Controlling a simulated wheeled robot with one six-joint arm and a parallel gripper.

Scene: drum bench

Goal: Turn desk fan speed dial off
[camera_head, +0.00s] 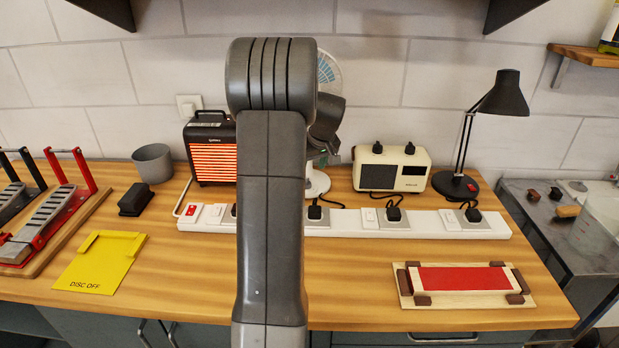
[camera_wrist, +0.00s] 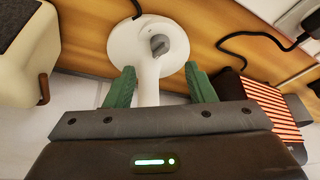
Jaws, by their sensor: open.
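The desk fan (camera_head: 329,72) is white with a bluish grille and stands at the back of the bench, partly hidden by my arm. Its round white base (camera_head: 318,184) shows just right of the arm. In the wrist view, the base (camera_wrist: 124,44) has a grey speed dial (camera_wrist: 159,45) on it. My gripper (camera_wrist: 159,67) is open, with green fingers on either side of the white fan stem. The dial lies beyond the fingertips, between their lines, and appears apart from them. Its exact setting cannot be told.
A glowing heater (camera_head: 213,150) stands left of the fan and a cream radio (camera_head: 391,169) right. A white power strip (camera_head: 345,222) with plugs and cords runs in front. A black lamp (camera_head: 500,95) stands at right. A yellow card (camera_head: 97,262) lies front left.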

